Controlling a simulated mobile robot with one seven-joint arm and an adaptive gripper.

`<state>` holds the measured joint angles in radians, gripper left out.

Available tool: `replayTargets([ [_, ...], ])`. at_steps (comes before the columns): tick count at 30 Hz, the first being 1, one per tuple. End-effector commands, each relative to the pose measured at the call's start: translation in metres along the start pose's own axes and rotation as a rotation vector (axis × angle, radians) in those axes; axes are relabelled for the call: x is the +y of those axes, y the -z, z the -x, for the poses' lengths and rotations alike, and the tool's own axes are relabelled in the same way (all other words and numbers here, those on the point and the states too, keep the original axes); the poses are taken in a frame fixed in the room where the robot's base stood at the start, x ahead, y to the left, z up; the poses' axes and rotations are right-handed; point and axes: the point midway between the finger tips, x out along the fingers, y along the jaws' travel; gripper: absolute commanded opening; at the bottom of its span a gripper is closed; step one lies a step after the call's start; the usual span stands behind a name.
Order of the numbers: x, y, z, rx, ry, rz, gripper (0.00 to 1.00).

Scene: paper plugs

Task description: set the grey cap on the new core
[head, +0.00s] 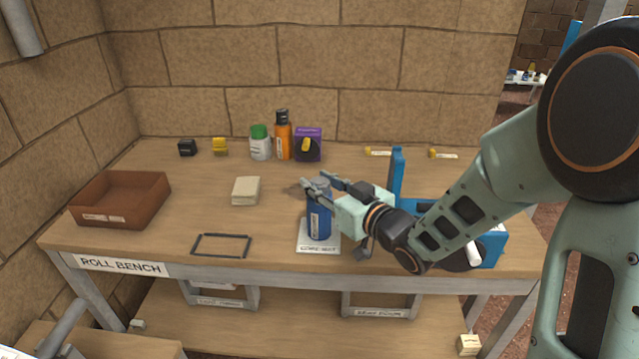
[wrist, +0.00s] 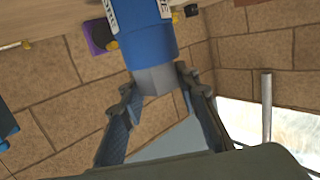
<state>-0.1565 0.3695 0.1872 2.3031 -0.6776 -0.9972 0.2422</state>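The new core, a blue cylinder with a white label (head: 319,222), stands upright on the white core rest plate (head: 305,247) at the middle front of the bench. It also shows in the wrist view (wrist: 145,38). The grey cap (wrist: 157,79) is at the core's top end, in line with it, with no gap visible between them. My gripper (head: 322,184) reaches in from the right at the height of the cap. In the wrist view its fingertips (wrist: 155,80) lie on both sides of the cap and appear to touch it. In the head view the fingers mostly hide the cap.
A brown tray (head: 75,207) stands at the left and a pale block (head: 246,191) near the middle. A dark rectangular outline (head: 221,256) lies left of the core rest. Bottles (head: 283,138) and a purple box (head: 315,134) stand at the back. A blue fixture (head: 396,172) stands at the right.

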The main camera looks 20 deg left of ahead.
Motion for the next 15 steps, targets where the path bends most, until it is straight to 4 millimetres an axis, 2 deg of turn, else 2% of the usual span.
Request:
replayTargets([
  [1,0.0000,0.0005,0.0000,0.000,0.000,0.000,0.34],
  [5,0.0000,0.0006,0.0000,0.000,0.000,0.000,0.47],
  [15,-0.0003,0.0037,0.0004,0.000,0.000,0.000,0.47],
])
